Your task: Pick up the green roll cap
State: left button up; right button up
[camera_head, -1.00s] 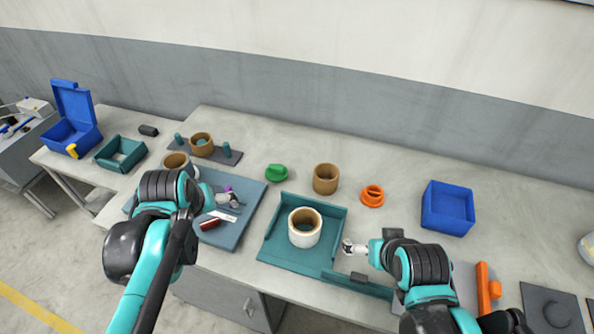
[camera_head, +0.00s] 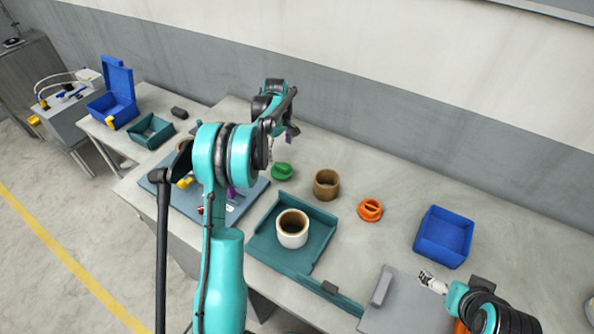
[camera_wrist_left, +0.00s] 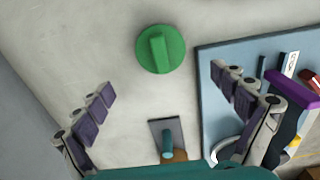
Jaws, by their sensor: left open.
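The green roll cap (camera_head: 282,171) lies on the table to the left of a brown roll. In the left wrist view the cap (camera_wrist_left: 160,49) is a round green disc with a raised bar across it. My left gripper (camera_head: 284,143) is close above and behind it in the head view, partly hidden by my own arm. In the wrist view its fingers (camera_wrist_left: 163,82) are spread apart and empty, with the cap beyond and between the tips. My right gripper (camera_head: 432,283) is low at the right over a grey plate; whether it is open is unclear.
The brown roll (camera_head: 327,185) and an orange cap (camera_head: 370,210) stand nearby. A white roll (camera_head: 292,229) sits in a teal tray (camera_head: 264,246). A blue bin (camera_head: 443,238) is at right. A blue-grey mat (camera_wrist_left: 228,52) lies beside the cap. Table behind the cap is clear.

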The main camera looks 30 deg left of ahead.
aim_at(281, 166)
pick_arm(q)
notch_tip(281, 166, down, 3)
jog(key=shift+r+b, duration=0.1)
jog(key=shift+b, duration=0.3)
jog(key=f, duration=0.1)
jog(key=f+b, duration=0.1)
jog(key=f, duration=0.2)
jog(key=shift+s+d+f, duration=0.15)
jog(key=shift+d+f, duration=0.05)
jog(key=shift+d, duration=0.15)
jog(key=shift+f, duration=0.3)
jog(key=shift+r, duration=0.15)
jog(key=c, duration=1.4)
jog(key=shift+s+d+b, duration=0.1)
jog(key=shift+s+b, duration=0.1)
jog(key=shift+b, duration=0.1)
jog(key=c, duration=0.3)
jog(key=shift+c, duration=0.2)
